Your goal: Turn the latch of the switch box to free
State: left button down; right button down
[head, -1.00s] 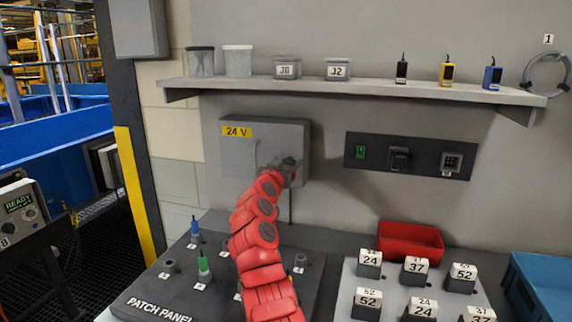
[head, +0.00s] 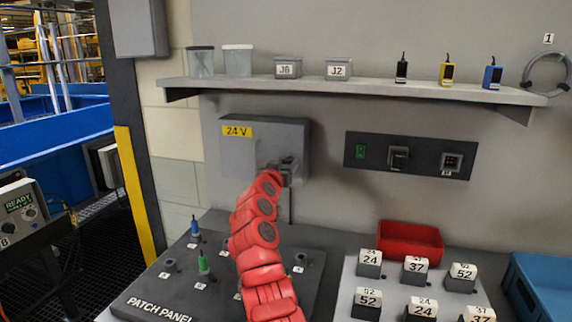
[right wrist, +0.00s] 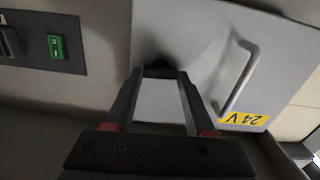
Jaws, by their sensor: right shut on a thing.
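The switch box (head: 292,134) is a grey box on the wall with a yellow "24 V" label (head: 237,131). In the right wrist view the box (right wrist: 195,35) appears upside down, with its bar handle (right wrist: 240,75) on the door. The latch (right wrist: 158,68) is a small dark piece at the box's edge, between my fingertips. My right gripper (right wrist: 158,78) is shut on it; its fingers stand apart with the latch between their tips. In the head view my right gripper (head: 287,168) hides the latch at the box's lower right. My left gripper is not in view.
A shelf (head: 350,90) with tubs, small boxes and coloured devices runs above the box. A dark wall panel (head: 430,161) with a green switch is to the right. Below are the patch panel (head: 185,290), a red bin (head: 410,240) and numbered blocks on a plate.

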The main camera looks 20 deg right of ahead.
jog(key=n, duration=0.3)
jog(key=shift+n, duration=0.4)
jog(key=n+p, duration=0.2)
jog(key=n, duration=0.2)
jog(key=shift+a+n, duration=0.15)
jog(key=shift+n, duration=0.15)
jog(key=n+p, duration=0.2)
jog(key=n, duration=0.1)
jog(key=shift+w+n, duration=0.1)
jog(key=shift+n, duration=0.2)
jog(key=shift+f+n+p, duration=0.15)
jog(key=shift+n+p, duration=1.8)
jog(key=shift+n, duration=0.65)
jog(key=shift+f, duration=0.1)
jog(key=shift+c, duration=1.2)
grip_release()
